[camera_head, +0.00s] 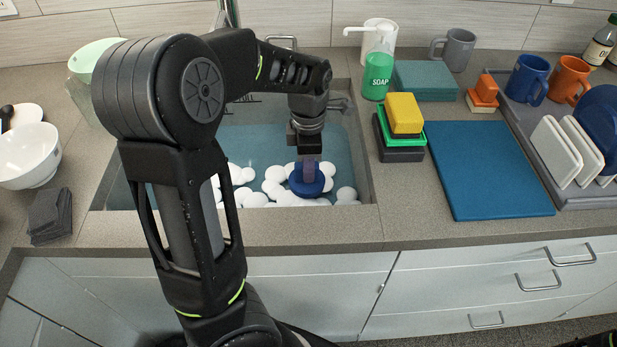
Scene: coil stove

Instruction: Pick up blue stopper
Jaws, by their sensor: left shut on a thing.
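The blue stopper (306,184) is a round dark blue disc in the sink (372,190), at water level among white foam. My left gripper (308,167) reaches down into the sink from above and is shut on the stopper. My left arm covers the left part of the sink and some of the foam. I cannot tell whether the stopper is clear of the water. My right gripper does not show.
Blue water with white foam balls (275,181) fills the sink. Right of it stand stacked sponges (403,114), a soap bottle (378,72), a blue board (480,168) and a dish rack (535,125). A white bowl (28,155) and dark cloths (50,215) are at left.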

